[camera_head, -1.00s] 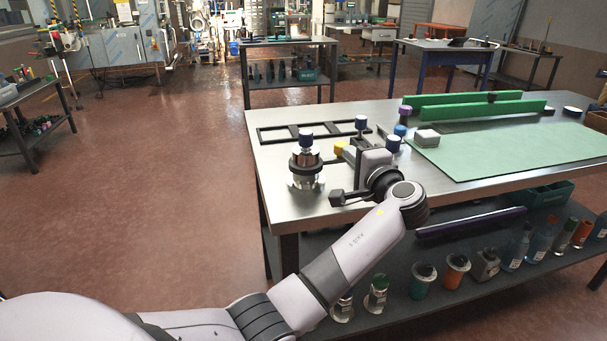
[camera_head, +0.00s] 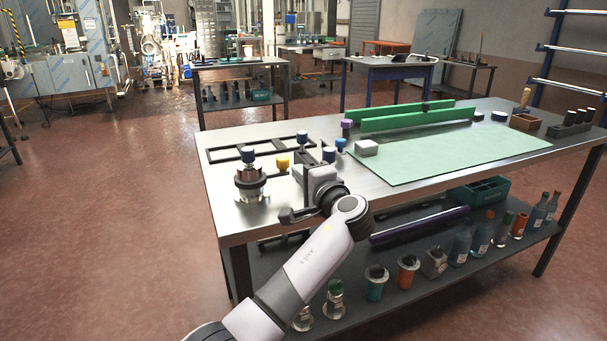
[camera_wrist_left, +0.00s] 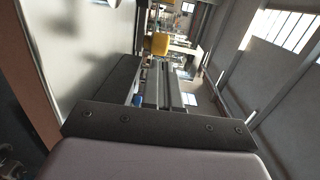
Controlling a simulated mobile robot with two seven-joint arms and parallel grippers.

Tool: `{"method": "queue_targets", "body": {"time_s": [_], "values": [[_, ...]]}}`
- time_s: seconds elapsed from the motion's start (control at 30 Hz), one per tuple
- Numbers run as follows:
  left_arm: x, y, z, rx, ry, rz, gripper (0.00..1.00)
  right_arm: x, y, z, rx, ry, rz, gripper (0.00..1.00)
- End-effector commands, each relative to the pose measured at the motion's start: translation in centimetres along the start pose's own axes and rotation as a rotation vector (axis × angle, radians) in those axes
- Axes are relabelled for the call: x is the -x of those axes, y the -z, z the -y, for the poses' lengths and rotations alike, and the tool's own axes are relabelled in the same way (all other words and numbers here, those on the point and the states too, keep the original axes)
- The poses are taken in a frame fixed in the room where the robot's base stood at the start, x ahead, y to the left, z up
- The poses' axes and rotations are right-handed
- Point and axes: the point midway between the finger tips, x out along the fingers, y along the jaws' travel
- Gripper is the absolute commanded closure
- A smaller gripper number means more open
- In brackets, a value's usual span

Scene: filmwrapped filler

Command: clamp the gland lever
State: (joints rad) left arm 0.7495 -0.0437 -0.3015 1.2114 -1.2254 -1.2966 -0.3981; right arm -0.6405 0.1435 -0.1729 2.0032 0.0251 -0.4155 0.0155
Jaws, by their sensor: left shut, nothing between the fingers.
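My left gripper (camera_head: 302,168) is over the near left part of the steel bench, its fingers shut and empty. In the left wrist view its two fingers (camera_wrist_left: 165,84) lie side by side. A round metal fitting (camera_head: 249,182) with a blue knob on top stands upright on the bench, left of the gripper and apart from it. A yellow knob (camera_head: 283,163) is just beyond, between fitting and gripper; a yellow piece also shows past the fingertips in the left wrist view (camera_wrist_left: 157,43). I cannot make out which part is the gland lever. My right gripper is out of view.
The bench (camera_head: 225,222) also bears a black frame (camera_head: 228,153), a pale green mat (camera_head: 450,155), green bars (camera_head: 415,119) and a small grey block (camera_head: 366,148). Several bottles and jars stand on its lower shelf. The floor to the left is clear.

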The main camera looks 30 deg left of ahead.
Motion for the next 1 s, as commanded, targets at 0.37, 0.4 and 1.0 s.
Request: {"method": "queue_targets", "body": {"time_s": [0.37,0.4,1.0], "values": [[7.3,0.6,-0.1,0.001,-0.003,-0.003,1.00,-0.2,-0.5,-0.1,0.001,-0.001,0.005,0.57],[7.9,0.7,-0.1,0.002,-0.002,-0.002,1.00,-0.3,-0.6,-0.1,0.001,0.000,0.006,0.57],[9.9,0.8,0.0,0.000,0.000,0.000,1.00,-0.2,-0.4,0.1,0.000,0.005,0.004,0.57]]}}
